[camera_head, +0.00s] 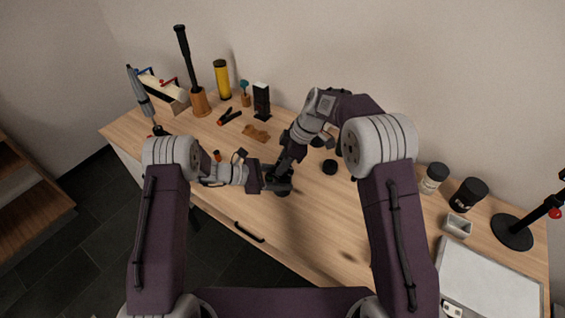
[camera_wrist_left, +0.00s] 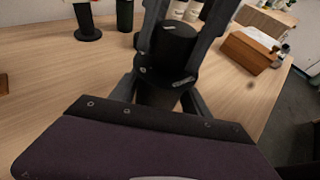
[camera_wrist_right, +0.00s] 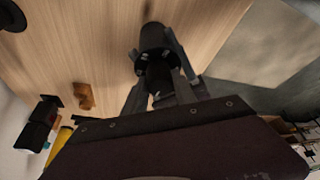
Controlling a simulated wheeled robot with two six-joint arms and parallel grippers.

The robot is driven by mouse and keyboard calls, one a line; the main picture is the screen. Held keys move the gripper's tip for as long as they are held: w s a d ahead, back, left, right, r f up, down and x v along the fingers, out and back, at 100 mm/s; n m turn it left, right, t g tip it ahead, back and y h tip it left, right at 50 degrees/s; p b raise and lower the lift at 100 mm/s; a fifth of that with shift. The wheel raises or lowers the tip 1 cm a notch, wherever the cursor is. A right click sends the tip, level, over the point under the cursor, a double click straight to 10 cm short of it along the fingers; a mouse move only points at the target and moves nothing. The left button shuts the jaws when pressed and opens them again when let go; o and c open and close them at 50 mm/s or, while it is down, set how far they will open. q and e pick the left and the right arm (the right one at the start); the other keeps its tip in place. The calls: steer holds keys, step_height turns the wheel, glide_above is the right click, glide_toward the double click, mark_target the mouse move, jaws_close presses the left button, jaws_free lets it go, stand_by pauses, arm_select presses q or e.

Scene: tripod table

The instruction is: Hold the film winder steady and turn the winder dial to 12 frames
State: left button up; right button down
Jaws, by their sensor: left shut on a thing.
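The film winder is a black cylinder (camera_wrist_left: 172,47) with small light marks on its top, seen in the left wrist view. It also shows in the right wrist view (camera_wrist_right: 156,38). My left gripper (camera_head: 277,184) comes in from the left and is shut on the winder, just over the table. My right gripper (camera_head: 284,172) comes down from above, its fingers on either side of the winder's top. Whether they touch the dial is unclear. The dial's numbers cannot be read. In the head view the grippers mostly hide the winder.
The wooden table (camera_head: 320,235) is clear in front of the winder. Behind stand a black box (camera_head: 262,100), a yellow cylinder (camera_head: 222,80) and a brown piece (camera_head: 256,133).

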steer(key=shift+m, duration=0.4)
steer(key=m+t, duration=0.1)
steer(key=m, duration=0.1)
steer(key=m+t+h, duration=0.1)
steer(key=m, duration=0.2)
steer(key=shift+m, duration=0.3)
steer(key=m, duration=0.2)
steer(key=m+t+h, duration=0.1)
steer(key=m, duration=0.2)
steer(key=shift+t+h, duration=0.3)
steer(key=shift+m, duration=0.4)
steer(key=c, duration=1)
jaws_free()
steer(key=shift+r, duration=0.1)
